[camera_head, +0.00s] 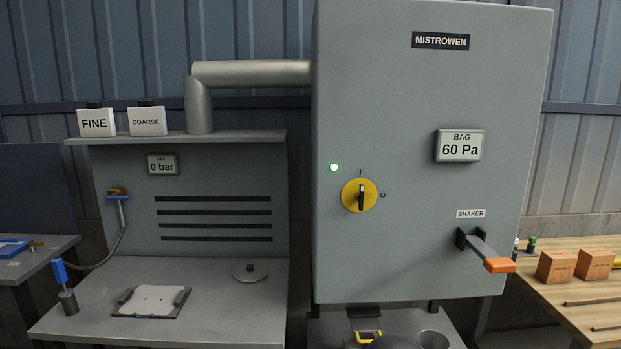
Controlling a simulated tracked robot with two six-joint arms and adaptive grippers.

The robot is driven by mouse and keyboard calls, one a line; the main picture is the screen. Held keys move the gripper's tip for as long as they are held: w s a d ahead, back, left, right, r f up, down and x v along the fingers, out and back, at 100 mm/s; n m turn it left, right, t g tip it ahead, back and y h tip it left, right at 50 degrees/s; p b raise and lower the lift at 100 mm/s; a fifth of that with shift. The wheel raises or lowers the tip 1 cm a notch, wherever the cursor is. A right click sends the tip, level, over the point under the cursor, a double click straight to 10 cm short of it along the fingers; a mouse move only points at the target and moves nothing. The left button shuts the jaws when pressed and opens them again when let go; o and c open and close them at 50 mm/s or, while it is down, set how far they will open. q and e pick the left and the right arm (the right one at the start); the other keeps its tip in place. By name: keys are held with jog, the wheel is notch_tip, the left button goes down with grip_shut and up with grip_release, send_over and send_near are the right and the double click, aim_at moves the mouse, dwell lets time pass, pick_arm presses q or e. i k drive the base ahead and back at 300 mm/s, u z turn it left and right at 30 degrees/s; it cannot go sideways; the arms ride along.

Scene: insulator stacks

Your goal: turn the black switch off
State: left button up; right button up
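The black switch (361,197) is a rotary handle on a round yellow plate on the front of the grey MISTROWEN cabinet (420,110). Its handle stands upright, in line with the "I" mark above the plate. An "O" mark is to the right of the plate. A green lamp (334,167) up and left of the switch is lit. Neither of my grippers shows in the head view, and nothing covers the switch.
A shaker lever (484,250) with an orange grip juts out at the cabinet's lower right. A BAG display (459,146) reads 60 Pa. A grey bench (230,300) stands left, a wooden table (560,300) with orange-brown blocks right. The cabinet front around the switch is clear.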

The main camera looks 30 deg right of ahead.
aim_at(360, 196)
jog(key=z, duration=0.15)
jog(key=i, duration=0.85)
jog(key=z, duration=0.35)
